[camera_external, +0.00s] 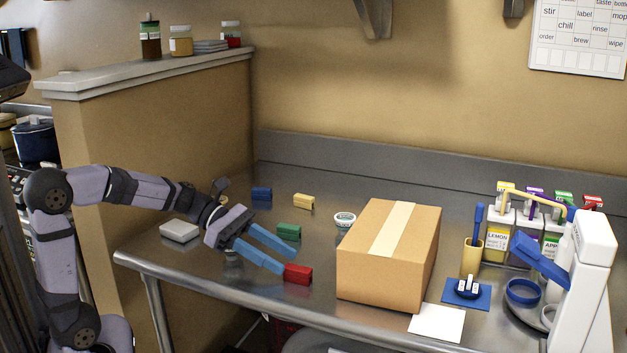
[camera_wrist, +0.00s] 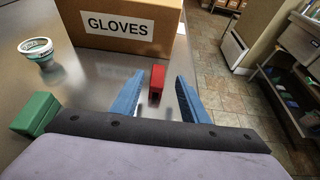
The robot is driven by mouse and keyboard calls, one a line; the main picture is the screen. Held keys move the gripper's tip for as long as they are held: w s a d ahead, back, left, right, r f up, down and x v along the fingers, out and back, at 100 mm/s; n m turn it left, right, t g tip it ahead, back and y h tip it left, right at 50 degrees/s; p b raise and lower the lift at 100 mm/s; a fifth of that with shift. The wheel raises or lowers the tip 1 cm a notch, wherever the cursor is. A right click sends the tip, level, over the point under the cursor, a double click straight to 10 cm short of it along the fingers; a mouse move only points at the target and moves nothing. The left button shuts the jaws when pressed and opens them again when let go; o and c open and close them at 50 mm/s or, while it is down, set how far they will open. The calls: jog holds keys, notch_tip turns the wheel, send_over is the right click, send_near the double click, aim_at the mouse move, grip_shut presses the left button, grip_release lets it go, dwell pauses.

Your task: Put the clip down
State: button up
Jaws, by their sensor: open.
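Several block-like clips stand on the steel table (camera_external: 275,310). A red clip (camera_external: 298,274) is near the front edge, and it also shows in the wrist view (camera_wrist: 157,84). A green clip (camera_external: 289,232), a blue clip (camera_external: 262,193) and a yellow clip (camera_external: 304,201) are farther back. The green one shows at the left of the wrist view (camera_wrist: 36,113). My gripper (camera_external: 291,263) is open with blue fingers spread low over the table. In the wrist view the red clip stands between and slightly beyond the fingertips (camera_wrist: 158,80), with gaps on both sides.
A cardboard box (camera_external: 385,262), labelled GLOVES in the wrist view (camera_wrist: 120,22), stands right of the red clip. A small lidded cup (camera_external: 345,219) is behind it. A pale grey block (camera_external: 180,231) lies left of my gripper. Bottles and a caddy (camera_external: 497,240) fill the right side.

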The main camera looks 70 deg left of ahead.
aim_at(295, 267)
jog(key=shift+x, duration=2.45)
jog(key=shift+a+f, duration=0.2)
grip_shut()
